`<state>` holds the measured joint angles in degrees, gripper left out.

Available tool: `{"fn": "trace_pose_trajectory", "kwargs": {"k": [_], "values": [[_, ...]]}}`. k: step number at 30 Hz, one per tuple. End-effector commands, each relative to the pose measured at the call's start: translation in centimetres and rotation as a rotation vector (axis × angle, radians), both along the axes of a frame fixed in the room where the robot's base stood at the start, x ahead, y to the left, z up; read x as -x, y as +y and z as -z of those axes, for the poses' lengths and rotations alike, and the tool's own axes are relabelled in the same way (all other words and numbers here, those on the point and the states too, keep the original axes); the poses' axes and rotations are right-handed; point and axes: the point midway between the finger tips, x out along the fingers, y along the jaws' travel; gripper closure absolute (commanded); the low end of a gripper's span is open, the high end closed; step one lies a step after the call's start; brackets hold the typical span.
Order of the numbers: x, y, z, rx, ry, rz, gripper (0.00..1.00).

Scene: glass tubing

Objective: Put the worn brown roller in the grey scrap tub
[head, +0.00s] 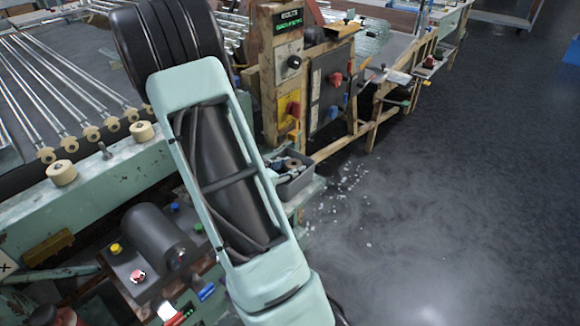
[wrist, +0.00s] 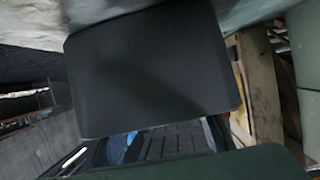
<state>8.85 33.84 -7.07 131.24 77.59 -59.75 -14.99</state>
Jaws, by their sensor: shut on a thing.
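The grey scrap tub (head: 296,186) sits on the corner of the green machine, just right of my forearm. It holds dark, pale and brownish bits too small to tell apart. I cannot make out the worn brown roller as a separate thing in either view. Two cream rollers (head: 62,172) stand on the green rail, with a bare stud (head: 105,150) between them. In the head view my arm hides my gripper. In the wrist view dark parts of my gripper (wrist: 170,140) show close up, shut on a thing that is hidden.
Long glass tubes (head: 65,75) lie on the conveyor at left. A wooden-framed control post (head: 281,75) stands behind the tub. A dark motor (head: 157,238) and coloured knobs sit at the lower left. White shards (head: 345,190) litter the floor, which is open at right.

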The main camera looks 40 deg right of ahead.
Motion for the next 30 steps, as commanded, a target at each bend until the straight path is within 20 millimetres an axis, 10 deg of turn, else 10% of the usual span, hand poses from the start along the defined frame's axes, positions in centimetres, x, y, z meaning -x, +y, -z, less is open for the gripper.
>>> {"fn": "trace_pose_trajectory", "kwargs": {"k": [2, 3, 4, 17, 30], "values": [[0.0, 0.1, 0.1, -0.003, 0.001, -0.001, 0.89], [0.0, 0.1, 0.2, -0.004, 0.001, -0.001, 0.65], [0.0, 0.1, 0.2, -0.004, 0.001, 0.0, 0.62], [0.1, 0.0, -1.4, -0.004, -0.002, 0.001, 0.61], [0.6, 8.6, -4.9, -0.004, 0.0, -0.005, 0.61]]}}
